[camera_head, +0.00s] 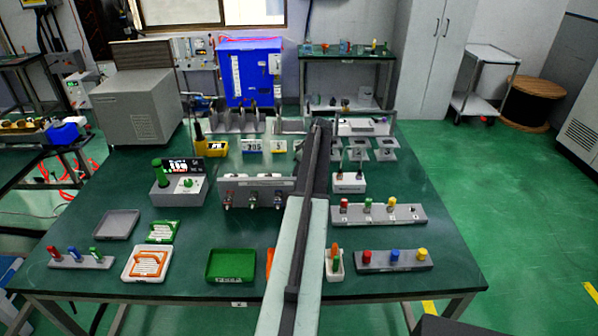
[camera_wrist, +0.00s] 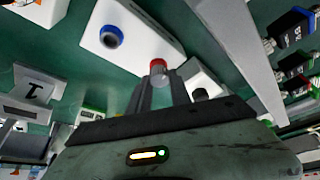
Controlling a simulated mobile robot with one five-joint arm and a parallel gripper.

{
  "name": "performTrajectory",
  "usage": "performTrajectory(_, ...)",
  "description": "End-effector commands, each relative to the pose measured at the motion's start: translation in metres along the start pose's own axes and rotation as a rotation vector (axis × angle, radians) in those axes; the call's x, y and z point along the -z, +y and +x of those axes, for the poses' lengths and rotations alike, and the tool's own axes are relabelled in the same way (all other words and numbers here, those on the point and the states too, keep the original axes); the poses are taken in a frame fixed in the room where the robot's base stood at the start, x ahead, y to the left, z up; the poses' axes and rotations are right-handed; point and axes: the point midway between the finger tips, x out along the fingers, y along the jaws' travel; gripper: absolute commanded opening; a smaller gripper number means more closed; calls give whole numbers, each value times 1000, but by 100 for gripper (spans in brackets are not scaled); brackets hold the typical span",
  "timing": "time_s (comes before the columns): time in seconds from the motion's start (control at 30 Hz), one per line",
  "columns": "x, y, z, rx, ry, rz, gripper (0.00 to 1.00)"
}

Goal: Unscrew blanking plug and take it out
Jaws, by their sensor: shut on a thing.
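The plug's red end points away from my jaws, in front of a white block. This white block (camera_wrist: 135,42) has a blue ring (camera_wrist: 111,36) around a dark opening on its face. I cannot tell whether the plug touches the block or is clear of it. In the head view my arm reaches across the table, and the gripper tip and plug are hidden.
A second white block (camera_wrist: 200,82) with a dark round opening is close to the right of my jaws. In the head view a grey panel with connectors (camera_head: 256,190) stands left of my arm. A rack of colored pieces (camera_head: 376,214) stands right of it on the green table (camera_head: 190,265).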

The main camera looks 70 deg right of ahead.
Motion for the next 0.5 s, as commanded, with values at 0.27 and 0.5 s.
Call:
performTrajectory(0.27, -1, 4, 0, 102, -6, -239, 0)
performTrajectory(0.5, -1, 5, 0, 186, -6, -440, 0)
